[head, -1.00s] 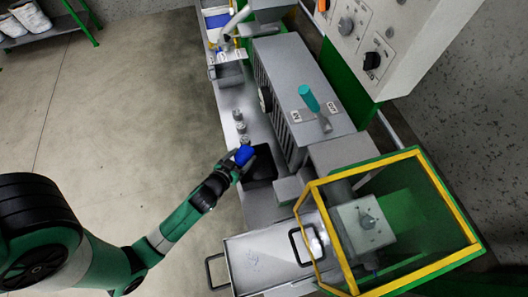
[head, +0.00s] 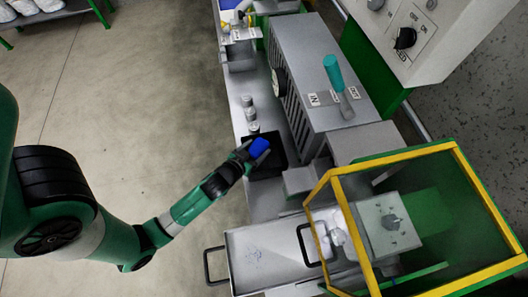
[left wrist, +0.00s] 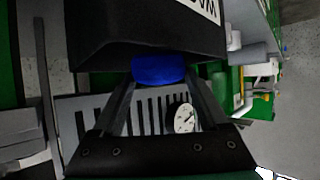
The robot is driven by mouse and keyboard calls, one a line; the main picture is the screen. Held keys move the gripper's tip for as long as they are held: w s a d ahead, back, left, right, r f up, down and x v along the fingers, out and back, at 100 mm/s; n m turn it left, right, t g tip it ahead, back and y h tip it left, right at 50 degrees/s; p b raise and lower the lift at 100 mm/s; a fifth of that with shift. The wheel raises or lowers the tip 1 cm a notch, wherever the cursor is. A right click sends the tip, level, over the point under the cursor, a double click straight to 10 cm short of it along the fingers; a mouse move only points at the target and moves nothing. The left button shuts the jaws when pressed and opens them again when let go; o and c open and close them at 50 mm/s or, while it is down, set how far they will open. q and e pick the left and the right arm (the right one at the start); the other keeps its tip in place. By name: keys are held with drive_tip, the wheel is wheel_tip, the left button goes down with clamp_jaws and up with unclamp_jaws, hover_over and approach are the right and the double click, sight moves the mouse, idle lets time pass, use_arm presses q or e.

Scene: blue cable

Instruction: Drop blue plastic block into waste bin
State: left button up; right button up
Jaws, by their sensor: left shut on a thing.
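The blue plastic block (head: 259,147) is held at the tip of my left gripper (head: 249,152). In the left wrist view the block (left wrist: 158,69) sits between the two fingers of the gripper (left wrist: 158,86), which is shut on it. The black, square-looking thing (head: 268,168) behind and below the block on the bench may be the waste bin. The block overlaps its upper part, but its height above it I cannot tell. In the left wrist view a black body (left wrist: 110,45) with a white label lies right beside the block. My right gripper is not in view.
A grey vented machine (head: 318,70) with a teal-handled tool (head: 334,73) on top stands right of the block. Small metal cylinders (head: 248,108) stand on the bench beyond. A yellow-framed guard (head: 345,215) and a metal tray (head: 265,255) are nearer.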

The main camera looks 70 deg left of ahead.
use_arm(q)
drive_tip(key=o, duration=1.5)
drive_tip(key=shift+s+d+r, duration=0.25)
drive_tip(key=shift+s, duration=0.05)
drive_tip(key=p+v, duration=0.1)
drive_tip(key=v, duration=0.9)
drive_tip(key=shift+s+d+r+p, duration=0.2)
drive_tip(key=shift+s+p, duration=0.05)
drive_tip(key=shift+p, duration=0.15)
